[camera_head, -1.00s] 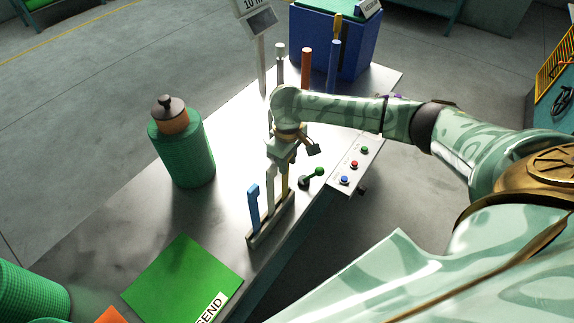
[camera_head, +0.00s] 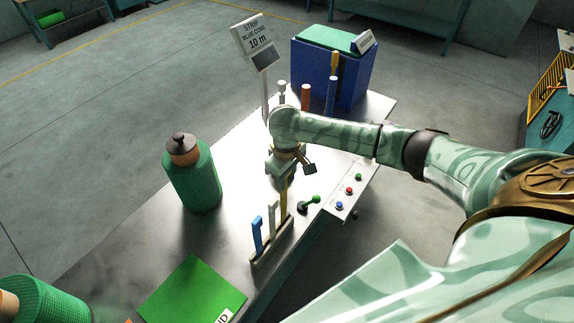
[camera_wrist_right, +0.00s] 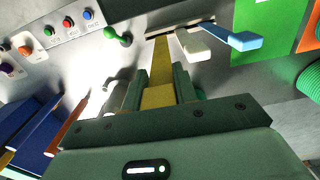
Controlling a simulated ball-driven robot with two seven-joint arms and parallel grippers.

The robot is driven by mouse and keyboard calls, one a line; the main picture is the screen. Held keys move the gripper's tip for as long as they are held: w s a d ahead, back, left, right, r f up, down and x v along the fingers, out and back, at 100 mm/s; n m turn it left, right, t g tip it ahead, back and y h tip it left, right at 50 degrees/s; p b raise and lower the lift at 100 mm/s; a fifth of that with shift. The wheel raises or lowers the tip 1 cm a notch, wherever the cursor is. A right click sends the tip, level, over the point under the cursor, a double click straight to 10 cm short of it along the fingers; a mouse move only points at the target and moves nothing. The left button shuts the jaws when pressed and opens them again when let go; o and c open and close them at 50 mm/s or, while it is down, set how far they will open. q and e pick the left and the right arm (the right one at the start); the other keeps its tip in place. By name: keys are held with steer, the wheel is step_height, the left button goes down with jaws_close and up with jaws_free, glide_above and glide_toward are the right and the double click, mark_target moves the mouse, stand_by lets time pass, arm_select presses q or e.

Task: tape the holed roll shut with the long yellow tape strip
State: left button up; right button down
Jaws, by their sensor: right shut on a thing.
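My right gripper (camera_head: 285,178) is shut on the yellow tape strip (camera_head: 284,201), which runs down to the slotted rack (camera_head: 266,251) at the table's front edge. The wrist view shows the yellow strip (camera_wrist_right: 162,62) between the fingers (camera_wrist_right: 161,82). I cannot tell whether its lower end is still in the slot. A white strip (camera_head: 272,217) and a blue strip (camera_head: 257,236) stand beside it. A green netting roll (camera_head: 193,181) with an orange core and dark knob stands upright on the table. I see no hole in it. My left gripper is not in view.
A panel (camera_head: 343,197) with buttons and a green lever (camera_head: 314,199) lies right of the rack. A green mat (camera_head: 187,291) is at the front. Posts, a sign (camera_head: 256,37) and a blue bin (camera_head: 318,75) stand behind. Another green roll (camera_head: 45,302) is at lower left.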

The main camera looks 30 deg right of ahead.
steer(key=shift+w+d+f+b, duration=0.15)
steer(key=shift+w+d+b, duration=0.15)
steer(key=shift+w+d, duration=0.3)
steer(key=shift+r, duration=0.8)
step_height(320, 180, up, 2)
steer(key=p, duration=0.3)
steer(key=shift+r, duration=0.25)
steer(key=shift+r+p, duration=0.4)
steer(key=shift+p, duration=0.25)
steer(key=shift+f, duration=0.1)
